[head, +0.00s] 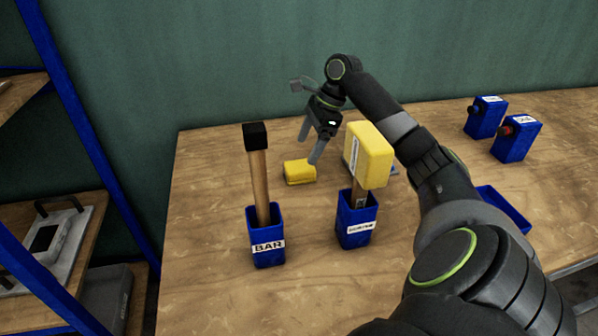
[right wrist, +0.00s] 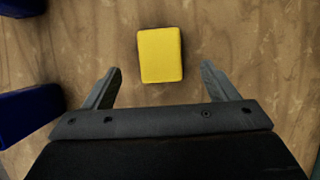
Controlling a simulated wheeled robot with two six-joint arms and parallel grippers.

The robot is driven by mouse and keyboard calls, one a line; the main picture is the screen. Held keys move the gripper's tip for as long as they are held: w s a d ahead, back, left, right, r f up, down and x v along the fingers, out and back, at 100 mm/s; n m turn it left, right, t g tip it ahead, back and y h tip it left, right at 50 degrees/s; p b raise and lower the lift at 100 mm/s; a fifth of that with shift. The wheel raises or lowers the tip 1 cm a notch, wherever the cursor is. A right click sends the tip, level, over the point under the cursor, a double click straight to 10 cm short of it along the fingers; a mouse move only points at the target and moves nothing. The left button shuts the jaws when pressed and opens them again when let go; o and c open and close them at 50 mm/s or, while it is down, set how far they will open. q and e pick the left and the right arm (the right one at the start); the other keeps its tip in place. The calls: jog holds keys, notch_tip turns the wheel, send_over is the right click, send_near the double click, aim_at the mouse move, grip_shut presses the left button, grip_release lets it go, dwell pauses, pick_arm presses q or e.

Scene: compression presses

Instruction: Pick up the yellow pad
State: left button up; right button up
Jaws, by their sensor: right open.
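The yellow pad (head: 299,171) lies flat on the wooden table, behind and between two blue holders. In the right wrist view the pad (right wrist: 160,55) sits just ahead of my fingertips, centred between them. My right gripper (head: 309,142) is open and empty, pointing down above the table close to the pad. Its two fingers (right wrist: 160,82) stand apart on either side of the pad's line in the right wrist view, not touching it. My left gripper is not in view.
A blue holder marked BAR (head: 268,247) holds a black-topped wooden bar (head: 257,165). Another blue holder (head: 356,224) holds a handle with a yellow block (head: 369,154). Two blue boxes (head: 516,139) (head: 485,117) and a blue tray (head: 503,208) are at right. The table's left front is clear.

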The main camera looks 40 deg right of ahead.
aim_at(300, 165)
jog(key=x, duration=0.7)
jog(key=shift+f, duration=0.4)
jog(key=c, duration=1.1)
notch_tip(300, 165, up, 10)
jog(key=shift+r, duration=0.1)
